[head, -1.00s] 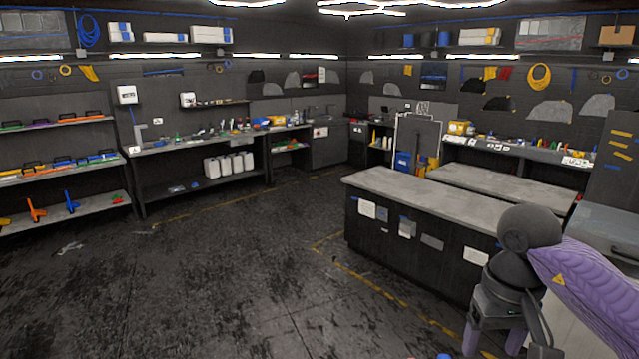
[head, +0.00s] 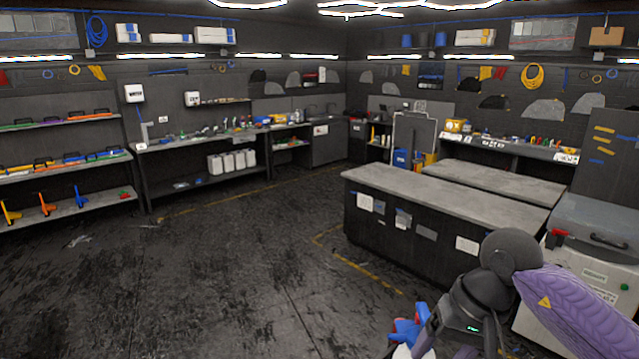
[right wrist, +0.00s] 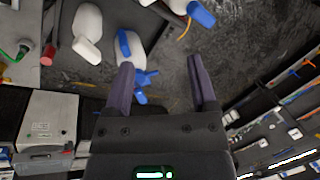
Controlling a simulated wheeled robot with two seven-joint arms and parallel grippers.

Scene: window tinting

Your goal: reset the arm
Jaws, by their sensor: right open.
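My right gripper comes in from the right in the head view, low in the picture; its fingers are partly cut off or hidden there. In the right wrist view, its two dark purple fingers (right wrist: 161,72) are spread apart with nothing clamped between them. A white bottle with a blue trigger head (right wrist: 130,45) shows beyond and beside the left finger; I cannot tell how far off it is. My left gripper is in neither current view.
More white bottles (right wrist: 88,22) are near a grey surface (right wrist: 20,15) in the wrist view. A blue and red item (head: 405,328) is beside my right gripper. A long workbench (head: 440,193) and a grey-lidded machine (head: 590,270) stand on the right.

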